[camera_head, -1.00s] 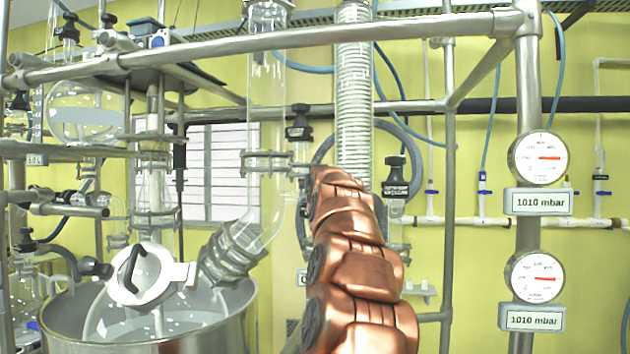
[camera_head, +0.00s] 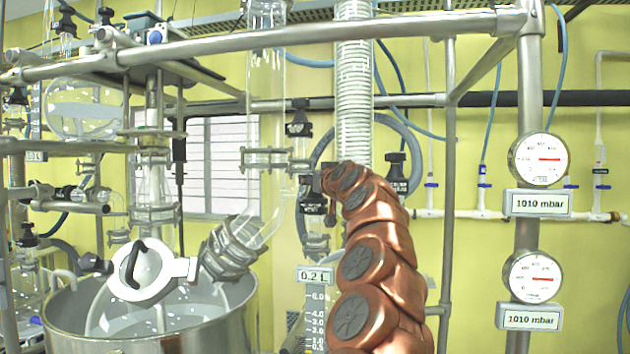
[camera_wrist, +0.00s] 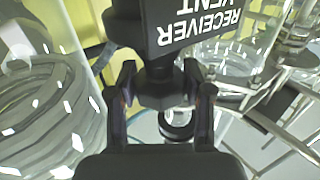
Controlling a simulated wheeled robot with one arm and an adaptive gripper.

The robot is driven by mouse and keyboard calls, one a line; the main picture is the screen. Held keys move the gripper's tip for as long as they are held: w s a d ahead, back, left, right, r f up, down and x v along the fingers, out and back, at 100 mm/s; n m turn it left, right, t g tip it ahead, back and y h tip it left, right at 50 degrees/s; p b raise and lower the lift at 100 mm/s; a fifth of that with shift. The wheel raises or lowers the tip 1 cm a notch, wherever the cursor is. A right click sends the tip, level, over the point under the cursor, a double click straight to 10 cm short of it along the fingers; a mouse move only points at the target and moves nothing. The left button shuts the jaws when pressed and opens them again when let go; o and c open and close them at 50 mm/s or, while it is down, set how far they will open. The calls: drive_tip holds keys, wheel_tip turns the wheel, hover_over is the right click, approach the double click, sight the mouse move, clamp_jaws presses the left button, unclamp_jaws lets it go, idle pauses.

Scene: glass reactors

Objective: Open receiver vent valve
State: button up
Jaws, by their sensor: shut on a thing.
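The receiver vent valve shows in the wrist view as a black body with a white "RECEIVER VENT" label (camera_wrist: 200,22), upside down. Its dark knob (camera_wrist: 160,92) sits between the two fingers of my gripper (camera_wrist: 165,82), which is shut on it. In the head view the valve's black label (camera_head: 309,190) shows just left of the end of my copper arm. My gripper is small there and partly hidden by the arm. A glass receiver with a "0.2 L" tag (camera_head: 315,276) hangs below the valve. The valve's turn angle is hard to tell.
A ribbed condenser (camera_head: 354,90) rises behind my arm. A glass tube (camera_head: 266,100) stands to its left. A steel vessel (camera_head: 150,335) is at lower left. Two gauges (camera_head: 540,159) (camera_head: 533,277) read 1010 mbar. Metal rails (camera_head: 300,38) cross above.

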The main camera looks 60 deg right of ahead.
idle(0.3)
drive_tip(key=o, duration=1.2)
drive_tip(key=shift+s, duration=0.15)
drive_tip(key=shift+s+a+r, duration=0.1)
drive_tip(key=shift+s+a, duration=0.1)
drive_tip(key=shift+s, duration=0.2)
drive_tip(key=shift+a+v, duration=0.25)
drive_tip(key=shift+v, duration=3.15)
drive_tip(key=shift+w, duration=0.2)
